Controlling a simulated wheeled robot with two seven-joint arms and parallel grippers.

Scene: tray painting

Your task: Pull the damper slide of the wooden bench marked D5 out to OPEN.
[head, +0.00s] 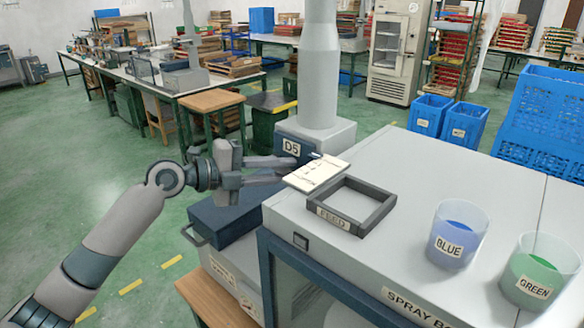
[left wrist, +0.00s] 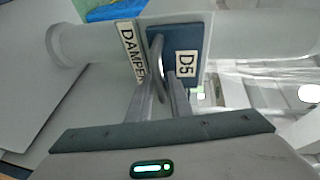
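The D5 mark (head: 291,148) is on a dark blue plate at the foot of a grey duct, not on a wooden bench; the plate also shows in the left wrist view (left wrist: 190,45). Next to it is a white label reading DAMPER (left wrist: 131,50), partly covered. A curved grey handle (left wrist: 157,52) stands in front of the blue plate. My left gripper (head: 288,170) reaches the plate from the left, and its fingertips (left wrist: 165,80) are at the handle's near end. Whether they grip it is unclear. The slide's position is hidden. My right gripper is out of view.
A dark frame labelled FEED (head: 380,205) sits on the grey booth top. BLUE (head: 458,232) and GREEN (head: 534,270) cups stand at the right.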

